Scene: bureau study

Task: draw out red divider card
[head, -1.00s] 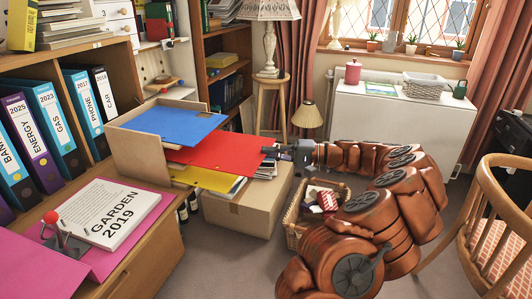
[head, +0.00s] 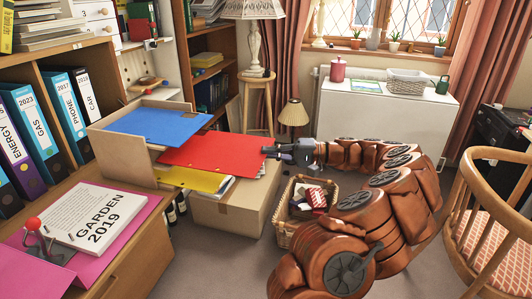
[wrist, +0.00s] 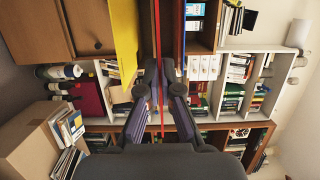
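The red divider card (head: 215,150) sticks out to the right from a tan open-sided file box (head: 125,155) on the wooden desk. It lies between a blue card (head: 158,127) above and a yellow card (head: 200,180) below. My gripper (head: 279,151) is at the red card's right end, with the fingers closed on its edge. In the wrist view the red card (wrist: 157,25) shows edge-on as a thin line running between my fingertips (wrist: 154,76). The yellow card (wrist: 125,40) and the blue card's edge (wrist: 183,35) stand on either side, apart from the fingers. The red card's left end is hidden in the box.
A cardboard carton (head: 240,205) with papers stands below the cards. A wicker basket (head: 284,233) sits on the floor under my arm. A book marked GARDEN 2019 (head: 95,218) lies on a pink sheet at front left, beside a red-knobbed object (head: 34,224). A wooden chair (head: 490,215) is at right.

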